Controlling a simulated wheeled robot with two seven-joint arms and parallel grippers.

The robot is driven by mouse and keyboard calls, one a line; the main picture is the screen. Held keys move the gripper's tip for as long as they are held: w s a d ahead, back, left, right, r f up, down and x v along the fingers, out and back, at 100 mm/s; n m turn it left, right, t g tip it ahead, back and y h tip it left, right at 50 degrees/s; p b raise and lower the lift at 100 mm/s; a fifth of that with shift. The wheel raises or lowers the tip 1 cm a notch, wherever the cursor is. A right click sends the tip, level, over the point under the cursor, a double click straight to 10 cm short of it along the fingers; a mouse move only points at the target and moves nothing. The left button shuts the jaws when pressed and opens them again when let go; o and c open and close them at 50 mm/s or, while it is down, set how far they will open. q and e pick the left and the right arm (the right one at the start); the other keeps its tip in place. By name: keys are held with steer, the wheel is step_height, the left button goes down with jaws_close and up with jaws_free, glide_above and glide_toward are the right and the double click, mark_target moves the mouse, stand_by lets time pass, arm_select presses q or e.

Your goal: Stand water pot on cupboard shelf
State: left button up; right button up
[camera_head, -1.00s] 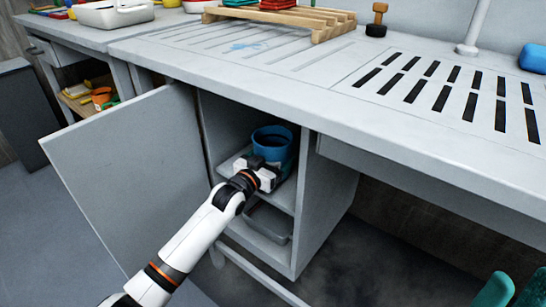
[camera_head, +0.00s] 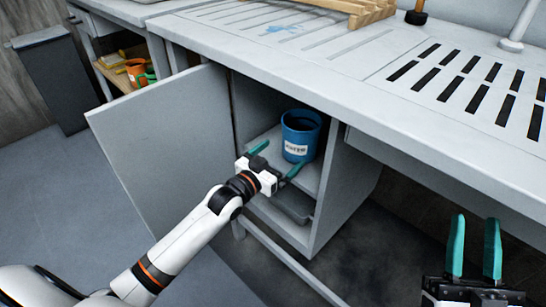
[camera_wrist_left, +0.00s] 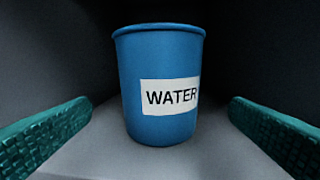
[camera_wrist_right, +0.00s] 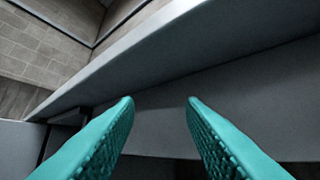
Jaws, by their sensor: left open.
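The blue water pot (camera_head: 300,135), with a white "WATER" label, stands upright on the upper shelf (camera_head: 268,148) of the open cupboard. My left gripper (camera_head: 274,160) is open in front of the pot, at the shelf's front edge, fingers apart and clear of it. In the left wrist view the pot (camera_wrist_left: 160,85) is centred between the two teal fingers with gaps on both sides. My right gripper (camera_head: 474,248) is open and empty at the lower right, away from the cupboard; its parted fingers also show in the right wrist view (camera_wrist_right: 160,105).
The cupboard door (camera_head: 165,150) stands open on the left. A grey tray (camera_head: 292,205) lies on the lower shelf. The worktop (camera_head: 350,95) overhangs the cupboard, with a wooden rack (camera_head: 350,8) on it. The floor in front is clear.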

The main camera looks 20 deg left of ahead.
arm_select(q)
steer(key=s+d+r+t, duration=0.2)
steer(key=s+d+r, duration=0.2)
steer(key=s+r, duration=0.3)
steer(key=s+d+r+t+h, duration=0.1)
steer(key=s+d+r+t, duration=0.2)
steer(key=s+d+r, duration=0.2)
steer(key=s+r, duration=0.3)
steer(key=s, duration=0.4)
steer(key=shift+s+r+t, duration=0.3)
steer(key=shift+s, duration=0.05)
arm_select(e)
steer(key=shift+w+f+g, duration=0.75)
steer(key=shift+f+g, duration=0.15)
steer(key=shift+f, duration=0.15)
